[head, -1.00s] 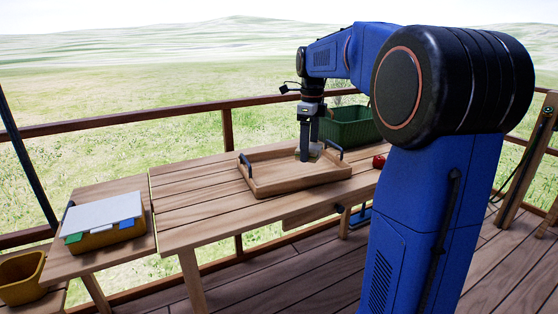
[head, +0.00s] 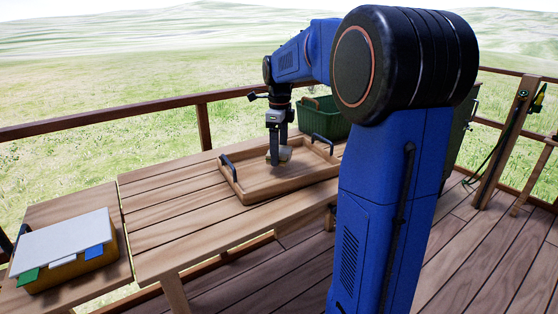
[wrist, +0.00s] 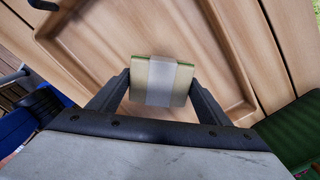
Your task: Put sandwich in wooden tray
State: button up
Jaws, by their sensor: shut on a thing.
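The sandwich (wrist: 163,82) is a pale block with green edges and a whitish band around its middle. My gripper (wrist: 160,88) is shut on it, with one dark finger on each side. In the head view my gripper (head: 279,158) points down over the wooden tray, and the sandwich (head: 286,153) shows between the fingers. The wooden tray (head: 255,195) lies on the table and has black handles at its ends. Its floor (wrist: 110,35) shows beyond the sandwich in the wrist view. I cannot tell whether the sandwich touches the tray floor.
A green crate (head: 322,118) stands behind the tray's right end. The wooden table (head: 160,205) is clear left of the tray. A railing (head: 150,118) runs behind.

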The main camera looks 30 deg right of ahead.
jog(key=shift+f, duration=1.75)
jog(key=shift+f, duration=0.15)
jog(key=o, duration=1.1)
notch_tip(320, 180, up, 12)
jog(key=shift+f, duration=0.15)
jog(key=shift+s+r, duration=0.1)
jog(key=shift+r, duration=0.2)
